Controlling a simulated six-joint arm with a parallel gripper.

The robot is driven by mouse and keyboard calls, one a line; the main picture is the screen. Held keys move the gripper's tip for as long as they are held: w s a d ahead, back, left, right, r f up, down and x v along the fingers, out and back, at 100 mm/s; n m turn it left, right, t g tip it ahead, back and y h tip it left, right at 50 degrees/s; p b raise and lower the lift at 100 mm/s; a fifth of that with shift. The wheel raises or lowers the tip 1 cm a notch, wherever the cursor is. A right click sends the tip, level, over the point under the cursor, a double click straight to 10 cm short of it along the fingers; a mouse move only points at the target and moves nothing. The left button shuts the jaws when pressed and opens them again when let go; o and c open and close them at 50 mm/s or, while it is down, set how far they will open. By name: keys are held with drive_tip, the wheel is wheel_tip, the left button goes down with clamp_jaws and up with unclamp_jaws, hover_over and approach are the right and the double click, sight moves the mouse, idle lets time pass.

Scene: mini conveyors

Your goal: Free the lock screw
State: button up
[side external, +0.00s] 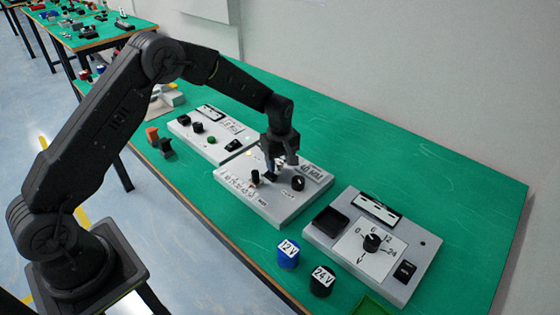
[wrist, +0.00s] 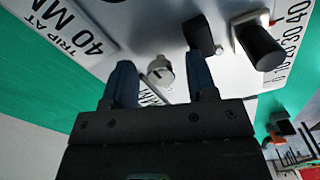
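The lock screw (wrist: 160,72) is a small silver round head with a dark slot, on the light grey face of the middle panel (side external: 287,213). In the wrist view it shows between the two blue fingers of my gripper (wrist: 160,62), with a gap on either side. My gripper is open and empty. In the side view my gripper (side external: 282,164) is low over the middle panel, pointing down, and the screw cannot be made out there. How high the fingertips are above the panel face is hard to tell.
A black scale knob (wrist: 260,45) and another black part (wrist: 203,36) stand close to the fingers. A black knob (side external: 298,183) sits right of my gripper. A right panel (side external: 415,250) and a left panel (side external: 190,128) flank the middle one. Blue (side external: 288,255) and black (side external: 321,282) cylinders stand in front.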

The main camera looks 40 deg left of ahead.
sight(280, 163)
wheel_tip(280, 163, up, 14)
idle(0.6)
drive_tip(key=shift+f, duration=0.1)
drive_tip(key=s+d+r+m+t, duration=0.25)
drive_tip(key=s+r+m, duration=0.45)
drive_tip(key=s+r, duration=0.8)
drive_tip(key=s+f+m+t, duration=0.3)
drive_tip(key=s+m, duration=0.4)
drive_tip(key=s, duration=1)
drive_tip(key=shift+d, duration=0.25)
